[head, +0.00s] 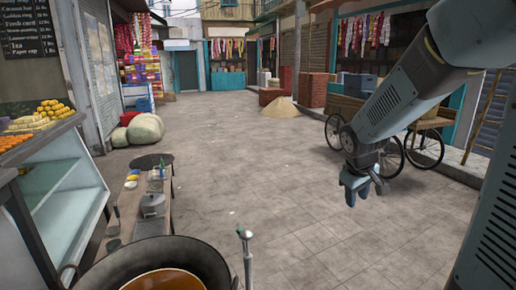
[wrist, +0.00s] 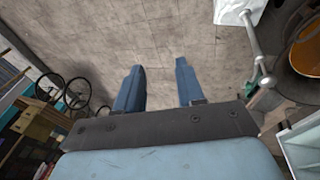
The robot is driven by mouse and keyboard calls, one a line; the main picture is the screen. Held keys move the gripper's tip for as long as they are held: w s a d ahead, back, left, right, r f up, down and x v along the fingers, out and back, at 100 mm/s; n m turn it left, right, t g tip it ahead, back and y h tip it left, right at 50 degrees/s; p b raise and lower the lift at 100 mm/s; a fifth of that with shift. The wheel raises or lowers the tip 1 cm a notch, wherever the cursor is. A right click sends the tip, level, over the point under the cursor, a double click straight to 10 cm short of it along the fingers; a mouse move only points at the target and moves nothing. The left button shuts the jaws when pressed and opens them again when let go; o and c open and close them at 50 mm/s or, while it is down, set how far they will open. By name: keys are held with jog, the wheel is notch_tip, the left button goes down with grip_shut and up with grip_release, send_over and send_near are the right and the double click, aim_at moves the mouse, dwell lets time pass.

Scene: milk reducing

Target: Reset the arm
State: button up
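My arm reaches in from the upper right in the head view. My gripper (head: 362,190) hangs in the air above the stone paving, in front of a wheeled cart. In the wrist view my gripper (wrist: 160,90) shows two blue fingers standing well apart, with only bare paving between them. It is open and empty and touches nothing.
A large pan of brown liquid (head: 165,280) stands at the bottom left, with a metal handle (head: 246,250) beside it. A low bench (head: 150,222) holds a pot (head: 152,204). A glass counter (head: 65,195) is at left. The cart (head: 345,102) is behind my gripper. The middle paving is clear.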

jog(key=s+a+r+m+t+y, duration=0.1)
jog(key=s+a+r+m, duration=0.1)
jog(key=s+r, duration=0.4)
jog(key=s+a+r+m+t+y, duration=0.1)
jog(key=s+a+r+m, duration=0.2)
jog(key=s, duration=1.1)
notch_tip(320, 180, up, 3)
jog(key=shift+f, duration=0.15)
jog(key=shift+s, duration=0.1)
jog(key=shift+d, duration=0.5)
